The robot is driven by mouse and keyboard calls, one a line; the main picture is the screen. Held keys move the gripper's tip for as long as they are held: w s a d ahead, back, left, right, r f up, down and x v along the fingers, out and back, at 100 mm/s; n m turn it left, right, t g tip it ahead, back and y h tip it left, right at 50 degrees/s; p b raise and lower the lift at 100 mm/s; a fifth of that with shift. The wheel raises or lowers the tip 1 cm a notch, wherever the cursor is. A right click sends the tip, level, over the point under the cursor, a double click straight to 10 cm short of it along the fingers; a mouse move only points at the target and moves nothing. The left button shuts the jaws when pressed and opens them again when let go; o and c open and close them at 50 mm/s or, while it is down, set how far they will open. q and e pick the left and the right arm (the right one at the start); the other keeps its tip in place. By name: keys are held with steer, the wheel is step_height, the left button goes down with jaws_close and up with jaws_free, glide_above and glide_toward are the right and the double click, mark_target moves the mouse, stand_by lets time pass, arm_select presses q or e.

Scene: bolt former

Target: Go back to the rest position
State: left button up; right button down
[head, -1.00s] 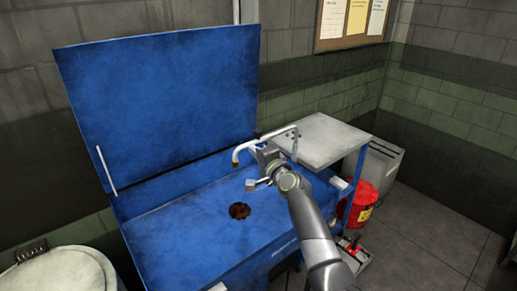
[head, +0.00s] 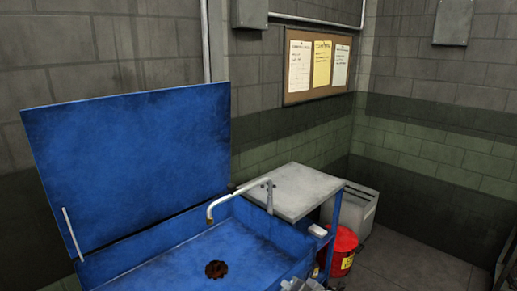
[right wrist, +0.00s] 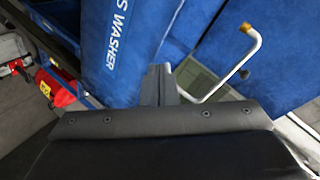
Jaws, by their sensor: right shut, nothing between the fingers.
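My right gripper (right wrist: 160,84) shows in the right wrist view with its fingers together and nothing between them. The curved white faucet (head: 222,200) reaches over the basin. It also shows in the right wrist view (right wrist: 248,60), to the right of the fingers and apart from them. My left gripper is out of view.
A grey side shelf (head: 298,190) adjoins the washer on the right. A red bin (head: 343,248) and a grey box (head: 358,208) stand beyond it. The floor (head: 410,262) at right is clear. A notice board (head: 318,65) hangs on the wall.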

steer(key=s+d+f+n+g+h, duration=0.1)
steer(key=s+d+f+g+h, duration=0.1)
steer(key=s+d+f, duration=0.5)
steer(key=s+d+f+n+g+h, duration=0.1)
steer(key=s+d+h, duration=0.1)
steer(key=s+d, duration=0.65)
steer(key=s+d+r+n+g+h, duration=0.1)
steer(key=s+d+g+h, duration=0.15)
steer(key=s, duration=0.95)
steer(key=s+d+r+n+g+h, duration=0.15)
steer(key=s+d, duration=0.25)
steer(key=s, duration=0.9)
step_height(320, 180, down, 26)
steer(key=d+r+g, duration=0.1)
steer(key=d+g, duration=0.1)
steer(key=s+a+f+g, duration=0.1)
steer(key=s+f, duration=1.3)
steer(key=f, duration=0.1)
steer(key=shift+s+a+f, duration=0.15)
steer(key=shift+a+f, duration=0.05)
steer(key=shift+a, duration=0.1)
